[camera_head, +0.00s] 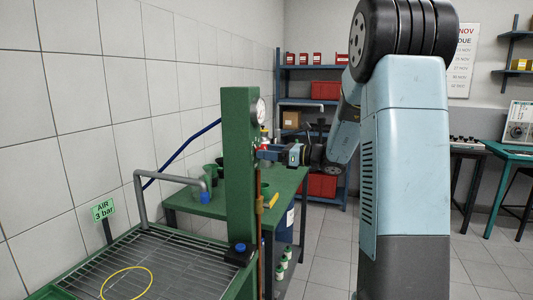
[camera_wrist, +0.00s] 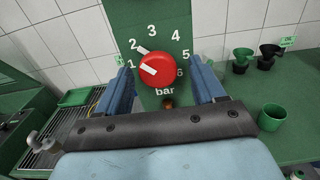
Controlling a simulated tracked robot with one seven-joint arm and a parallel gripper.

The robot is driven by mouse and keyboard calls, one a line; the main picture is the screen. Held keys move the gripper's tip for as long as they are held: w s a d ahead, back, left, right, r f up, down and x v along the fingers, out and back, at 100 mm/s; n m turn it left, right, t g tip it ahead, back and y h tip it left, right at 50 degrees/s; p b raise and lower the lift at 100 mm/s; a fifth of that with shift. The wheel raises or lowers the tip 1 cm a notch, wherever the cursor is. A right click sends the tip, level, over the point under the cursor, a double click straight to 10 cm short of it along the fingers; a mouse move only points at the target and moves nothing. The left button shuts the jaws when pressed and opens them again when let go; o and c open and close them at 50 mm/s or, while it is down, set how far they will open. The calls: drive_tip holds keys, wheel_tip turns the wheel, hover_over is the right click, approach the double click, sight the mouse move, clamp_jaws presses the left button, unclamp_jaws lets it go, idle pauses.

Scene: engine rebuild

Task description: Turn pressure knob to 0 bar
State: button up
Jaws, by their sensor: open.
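The red pressure knob (camera_wrist: 158,69) is on a green panel (camera_wrist: 186,18) with white numbers 1 to 6 and the word bar. A 0 is not readable. The knob's white bar points up-left, toward about 1. A short pale mark shows at its upper-left rim near 2. My gripper (camera_wrist: 163,75) is open, with one blue finger on each side of the knob. Gaps show between knob and fingers; contact is not visible. In the head view my gripper (camera_head: 268,151) is beside the green column (camera_head: 240,170); the knob cannot be made out clearly there.
A round gauge (camera_head: 260,109) is high on the column. A sign (camera_head: 104,211) reads AIR 3 bar beside a grated tray (camera_head: 180,262). Shelves (camera_head: 310,68) stand behind.

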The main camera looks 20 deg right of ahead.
drive_tip(key=shift+w+a, duration=0.1)
drive_tip(key=shift+a, duration=0.05)
drive_tip(key=shift+r, duration=0.1)
drive_tip(key=c, duration=1)
